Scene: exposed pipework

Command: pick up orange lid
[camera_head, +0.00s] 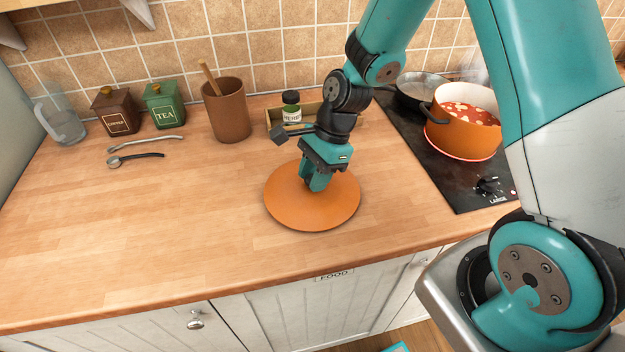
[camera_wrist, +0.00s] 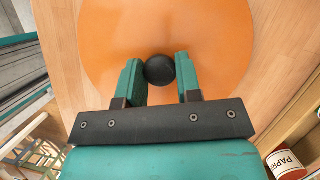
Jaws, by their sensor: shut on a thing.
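The orange lid (camera_head: 315,212) is a round disc on the wooden counter, left of the stove. In the wrist view the lid (camera_wrist: 215,45) fills the upper middle, with a round black knob (camera_wrist: 160,69) at its centre. My gripper (camera_head: 317,184) points down over the middle of the lid. In the wrist view its two teal fingers (camera_wrist: 160,75) stand on either side of the knob and are shut on it. In the head view the gripper hides the knob. I cannot tell whether the lid is touching the counter or slightly raised.
An orange pot (camera_head: 465,120) of red soup and a grey pan (camera_head: 415,90) stand on the black stove (camera_head: 465,185) at right. A wooden spice box (camera_head: 283,117) with a jar is behind the lid. A brown utensil pot (camera_head: 228,115) stands back left. The counter's left front is clear.

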